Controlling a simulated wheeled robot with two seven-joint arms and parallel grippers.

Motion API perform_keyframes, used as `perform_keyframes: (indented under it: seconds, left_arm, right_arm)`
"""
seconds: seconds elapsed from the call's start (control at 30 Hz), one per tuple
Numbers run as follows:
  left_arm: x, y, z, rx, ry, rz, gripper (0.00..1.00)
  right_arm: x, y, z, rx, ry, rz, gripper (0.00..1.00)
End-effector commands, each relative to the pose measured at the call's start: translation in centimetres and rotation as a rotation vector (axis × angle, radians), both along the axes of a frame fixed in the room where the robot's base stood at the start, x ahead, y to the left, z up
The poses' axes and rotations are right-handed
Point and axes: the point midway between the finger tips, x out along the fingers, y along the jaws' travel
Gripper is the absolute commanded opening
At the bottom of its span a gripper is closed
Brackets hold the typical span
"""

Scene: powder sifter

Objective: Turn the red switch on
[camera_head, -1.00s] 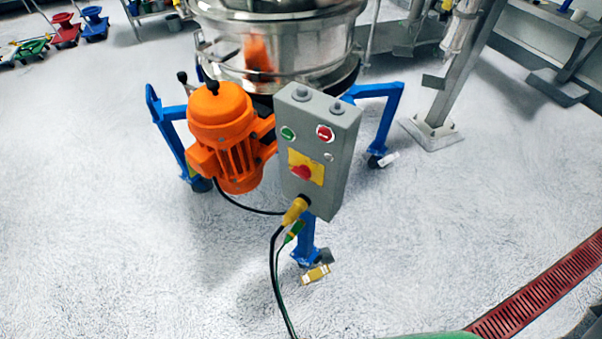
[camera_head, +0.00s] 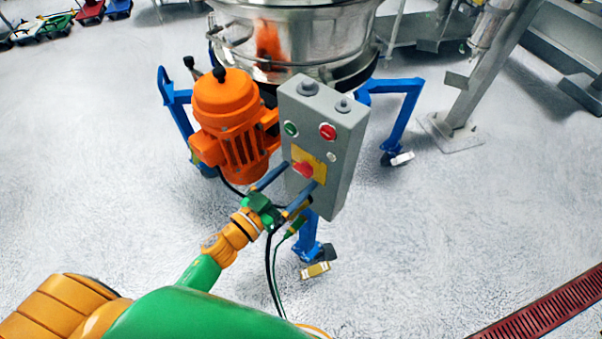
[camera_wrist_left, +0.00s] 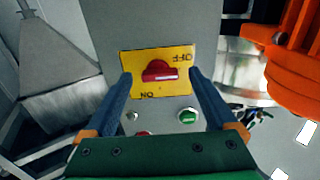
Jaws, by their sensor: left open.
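The red switch (camera_head: 303,169) is a rotary knob on a yellow plate (camera_head: 318,163) low on the front of the grey control box (camera_head: 343,168). My left gripper (camera_head: 296,174) is open in front of the plate, its two blue fingers on either side of the knob. In the left wrist view the red switch (camera_wrist_left: 160,71) lies between and a little beyond the fingertips (camera_wrist_left: 160,73), with its bar roughly across the picture. I cannot tell whether the fingers touch the plate. My right gripper is not in view.
A green button (camera_head: 291,129) and a red button (camera_head: 327,132) sit above the plate. An orange motor (camera_head: 232,130) stands close left of the box. A blue leg (camera_head: 308,237) and cables (camera_head: 269,262) are below.

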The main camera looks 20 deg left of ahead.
Motion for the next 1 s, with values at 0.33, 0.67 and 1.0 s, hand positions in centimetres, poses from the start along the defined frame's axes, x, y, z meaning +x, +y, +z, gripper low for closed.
perform_keyframes:
  seconds: [0.33, 0.67, 1.0]
  left_arm:
    - [1.24, -0.54, -0.06, 0.000, 0.002, 0.002, 0.91]
    - [1.23, -0.52, -0.07, 0.000, 0.002, 0.002, 0.05]
    - [1.23, -0.48, -0.05, 0.057, -0.023, 0.002, 0.05]
  right_arm:
    - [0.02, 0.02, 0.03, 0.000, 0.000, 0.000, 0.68]
    - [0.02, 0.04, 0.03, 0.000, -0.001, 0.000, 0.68]
    - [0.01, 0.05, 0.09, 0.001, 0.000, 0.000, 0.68]
